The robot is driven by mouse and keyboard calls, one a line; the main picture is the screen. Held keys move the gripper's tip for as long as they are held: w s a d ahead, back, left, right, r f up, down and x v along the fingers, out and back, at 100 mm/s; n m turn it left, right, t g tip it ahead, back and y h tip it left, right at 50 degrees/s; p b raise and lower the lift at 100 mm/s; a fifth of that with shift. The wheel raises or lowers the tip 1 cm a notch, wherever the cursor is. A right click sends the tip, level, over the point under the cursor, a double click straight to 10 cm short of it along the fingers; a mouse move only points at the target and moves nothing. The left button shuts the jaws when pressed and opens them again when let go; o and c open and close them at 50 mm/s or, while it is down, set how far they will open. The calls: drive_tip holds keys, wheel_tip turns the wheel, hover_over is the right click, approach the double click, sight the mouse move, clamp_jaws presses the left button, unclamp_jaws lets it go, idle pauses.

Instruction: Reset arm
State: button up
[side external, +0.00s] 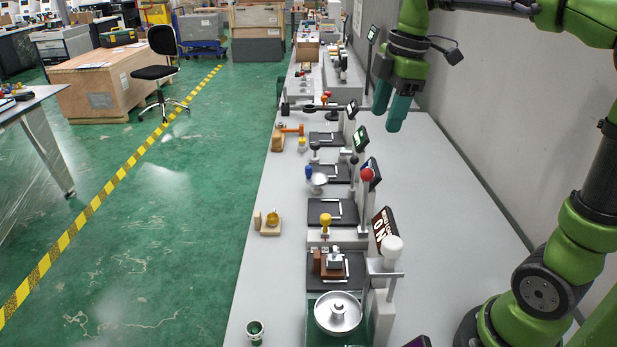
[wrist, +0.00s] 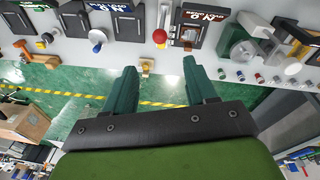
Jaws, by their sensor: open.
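My gripper (side external: 392,104) hangs above the right part of the long grey table (side external: 450,213) in the side external view, near the wall. Its two teal fingers are apart with nothing between them. In the wrist view my gripper (wrist: 160,84) also shows open and empty, fingers pointing toward the table's edge. My green arm (side external: 590,220) reaches in from the right. The row of machines stands to the left of the gripper. The gripper touches none of them in the side external view.
Machines with black plates (side external: 332,212) line the table, with a red knob (side external: 367,174), a white knob (side external: 393,243) and a silver round dish (side external: 338,313). A small wooden stand (side external: 268,222) sits at the left edge. The table's right side is clear. A grey wall (side external: 500,110) stands behind.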

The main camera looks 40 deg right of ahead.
drive_tip(key=s+a+f+m+t, duration=0.2)
drive_tip(key=s+a+f+m, duration=0.1)
drive_tip(key=m, duration=0.5)
drive_tip(key=s+a+f+m+t+y, duration=0.1)
drive_tip(key=s+a+f+m+t, duration=0.2)
drive_tip(key=s+a+m, duration=0.3)
drive_tip(key=shift+s+f+m, duration=0.75)
drive_tip(key=shift+s+m, duration=0.05)
drive_tip(key=shift+m, duration=0.2)
